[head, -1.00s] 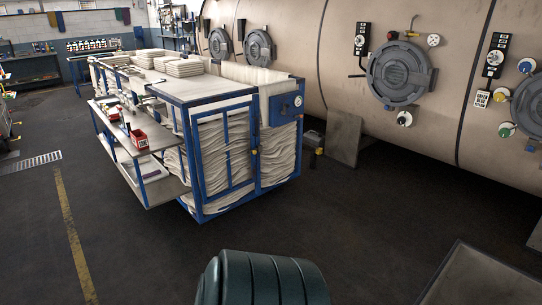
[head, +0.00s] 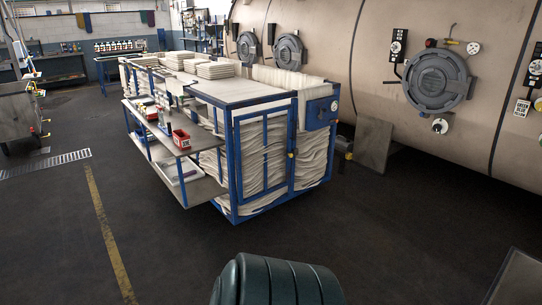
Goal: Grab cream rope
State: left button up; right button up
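I cannot make out a separate cream rope. Cream fabric in loose folds (head: 262,168) fills the blue-framed cage cart (head: 237,170) in the middle of the head view. More cream cloth hangs over the cart's far right side (head: 290,80). Flat cream stacks (head: 218,70) lie on top of the cart. Neither of my grippers is in view.
A side shelf on the cart holds a red bin (head: 181,139). A large beige vessel with round grey hatches (head: 437,81) runs along the right. A grey panel (head: 373,145) leans beside it.

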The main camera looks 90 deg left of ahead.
aim_at(168, 164)
jog(key=k+u, duration=0.1)
jog(key=u, duration=3.05)
jog(key=i+j, duration=0.45)
jog(key=i, duration=0.2)
jog(key=i+j, duration=0.4)
jog(key=i, duration=0.2)
jog(key=i+j, duration=0.45)
jog(key=i, duration=0.2)
jog(key=i+j, duration=0.45)
jog(key=i, duration=0.15)
jog(key=i+j, duration=0.4)
jog(key=i, duration=0.25)
